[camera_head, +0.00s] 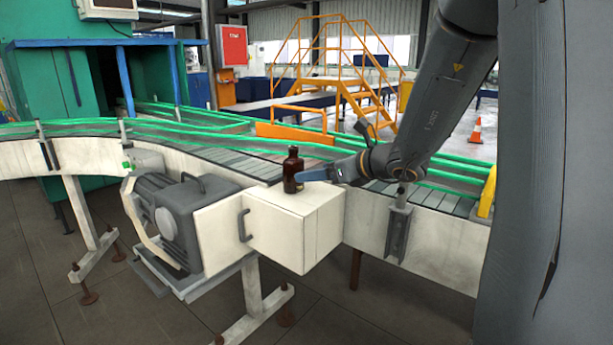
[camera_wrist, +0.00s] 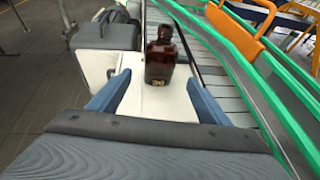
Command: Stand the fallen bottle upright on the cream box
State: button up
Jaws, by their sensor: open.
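The amber bottle (camera_head: 292,170) stands upright on top of the cream box (camera_head: 300,225), near its back edge beside the conveyor. It also shows upright in the wrist view (camera_wrist: 160,57), on the pale box top (camera_wrist: 150,103). My gripper (camera_head: 308,176) reaches in from the right in the head view, close to the bottle. In the wrist view its two blue fingers (camera_wrist: 152,95) are spread wide, with the bottle ahead of and between their tips. The fingers appear clear of the bottle.
The conveyor (camera_head: 235,160) with green rails (camera_wrist: 245,65) runs right behind the box. A grey motor unit (camera_head: 182,220) with a handle sits left of the box. An orange stair frame (camera_head: 345,80) stands farther back. Open floor lies in front.

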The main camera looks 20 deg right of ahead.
jog(key=v, duration=0.3)
jog(key=shift+s+d+r, duration=0.1)
jog(key=shift+s, duration=0.1)
dwell(0.4)
